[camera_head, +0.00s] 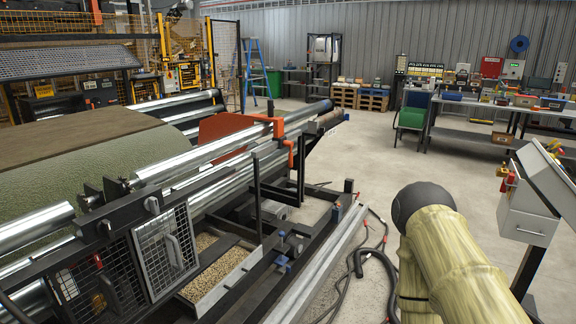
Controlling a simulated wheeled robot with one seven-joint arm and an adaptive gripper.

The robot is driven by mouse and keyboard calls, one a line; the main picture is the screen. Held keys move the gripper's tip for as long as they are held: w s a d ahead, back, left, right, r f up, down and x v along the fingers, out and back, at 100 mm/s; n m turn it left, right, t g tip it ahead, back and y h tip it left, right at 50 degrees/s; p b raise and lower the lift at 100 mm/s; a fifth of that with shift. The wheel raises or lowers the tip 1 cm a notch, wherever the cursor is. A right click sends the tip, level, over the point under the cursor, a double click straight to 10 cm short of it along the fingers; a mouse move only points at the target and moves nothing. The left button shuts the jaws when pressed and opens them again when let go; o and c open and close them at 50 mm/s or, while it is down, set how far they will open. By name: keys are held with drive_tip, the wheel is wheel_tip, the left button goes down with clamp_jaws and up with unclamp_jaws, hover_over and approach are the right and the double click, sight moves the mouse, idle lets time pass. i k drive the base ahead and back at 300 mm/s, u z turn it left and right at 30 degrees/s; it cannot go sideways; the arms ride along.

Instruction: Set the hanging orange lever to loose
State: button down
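The orange lever (279,128) sits at the right part of the long shiny rollers on the turf machine. It has a short arm along the roller, and a bent part hangs down on its right side to about the height of the lower bar. My arm, in a pale yellow sleeve with a dark rounded end, shows at the lower right, apart from the lever. My gripper is not visible in this view, so whether it is open or shut is hidden.
The machine frame (300,290) with upright black posts stands below the lever. Dark hoses (360,262) lie on the floor beside it. A grey control box (527,217) stands at the right. Open floor lies between.

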sight(287, 143)
drive_tip(key=z, duration=0.3)
drive_tip(key=i, duration=1.65)
drive_tip(key=u, duration=0.5)
